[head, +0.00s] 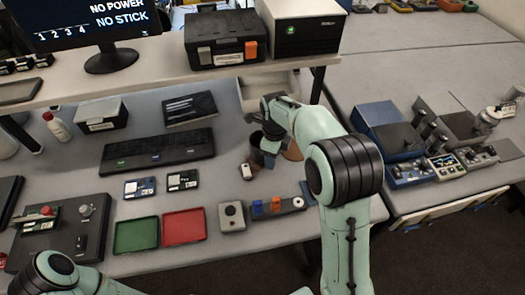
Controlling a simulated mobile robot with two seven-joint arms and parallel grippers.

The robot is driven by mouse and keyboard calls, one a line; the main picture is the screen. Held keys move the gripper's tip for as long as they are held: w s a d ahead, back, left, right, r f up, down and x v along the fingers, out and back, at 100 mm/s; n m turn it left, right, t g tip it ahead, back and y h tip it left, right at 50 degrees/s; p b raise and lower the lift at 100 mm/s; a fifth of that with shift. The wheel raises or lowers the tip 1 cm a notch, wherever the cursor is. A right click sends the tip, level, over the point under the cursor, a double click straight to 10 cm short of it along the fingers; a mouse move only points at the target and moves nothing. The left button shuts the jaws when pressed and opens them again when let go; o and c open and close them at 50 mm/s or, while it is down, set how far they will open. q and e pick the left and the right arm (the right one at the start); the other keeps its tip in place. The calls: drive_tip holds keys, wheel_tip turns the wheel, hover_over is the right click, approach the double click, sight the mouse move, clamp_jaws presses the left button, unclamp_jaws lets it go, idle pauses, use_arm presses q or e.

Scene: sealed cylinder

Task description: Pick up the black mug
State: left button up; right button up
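A dark cup-like shape, which looks like the black mug (257,147), stands on the grey table in the middle of the head view. It is partly hidden by my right arm's wrist. My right gripper (268,147) is at the mug, pointing down, but its fingers are mostly hidden behind the wrist. I cannot tell whether they touch the mug or are open or shut. Only links of my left arm show at the bottom left; my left gripper is out of view.
A green tray (136,235), a red tray (184,226) and a grey button box (231,216) lie nearer the front edge. A small white object (246,172) is close to the mug. A black bar-shaped device (157,151) lies left. A shelf with black cases (224,38) stands behind.

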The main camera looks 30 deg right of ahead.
wheel_tip(320, 180, down, 3)
drive_tip(key=shift+f, duration=0.2)
clamp_jaws()
drive_tip(key=shift+r, duration=0.1)
